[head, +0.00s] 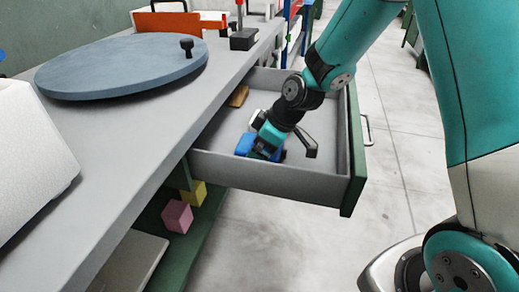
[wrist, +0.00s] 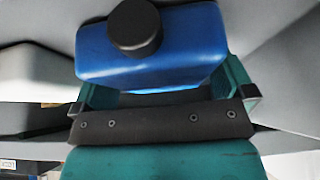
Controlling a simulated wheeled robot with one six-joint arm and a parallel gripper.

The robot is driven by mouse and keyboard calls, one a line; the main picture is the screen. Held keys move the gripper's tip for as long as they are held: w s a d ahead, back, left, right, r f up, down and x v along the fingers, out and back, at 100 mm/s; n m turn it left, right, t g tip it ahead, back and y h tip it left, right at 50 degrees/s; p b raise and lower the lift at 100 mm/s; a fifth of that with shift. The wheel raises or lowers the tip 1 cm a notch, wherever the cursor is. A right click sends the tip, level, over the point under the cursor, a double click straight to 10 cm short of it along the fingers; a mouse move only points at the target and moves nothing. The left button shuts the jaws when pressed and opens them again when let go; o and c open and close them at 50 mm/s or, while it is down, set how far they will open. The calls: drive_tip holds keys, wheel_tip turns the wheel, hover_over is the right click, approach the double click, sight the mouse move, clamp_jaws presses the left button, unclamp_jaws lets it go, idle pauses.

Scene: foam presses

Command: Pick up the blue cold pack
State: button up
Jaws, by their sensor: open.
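The blue cold pack (head: 244,145) lies inside the open drawer (head: 270,179), near its front left part, and is partly hidden by my gripper (head: 266,148). In the wrist view the cold pack (wrist: 150,45) is a blue block with rounded edges and a round black cap. My gripper (wrist: 165,88) is open, with one teal finger at each side of the pack. The pack appears between or just beyond the fingers; I cannot tell whether either finger touches it.
A wooden block (head: 238,97) lies farther back in the drawer. The grey worktop (head: 150,150) beside it carries a round blue-grey disc (head: 120,66). A pink cube (head: 177,216) and a yellow cube (head: 194,193) sit on the shelf below. Drawer walls surround my gripper.

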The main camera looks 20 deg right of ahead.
drive_tip(key=c, duration=0.8)
drive_tip(key=shift+r, duration=0.1)
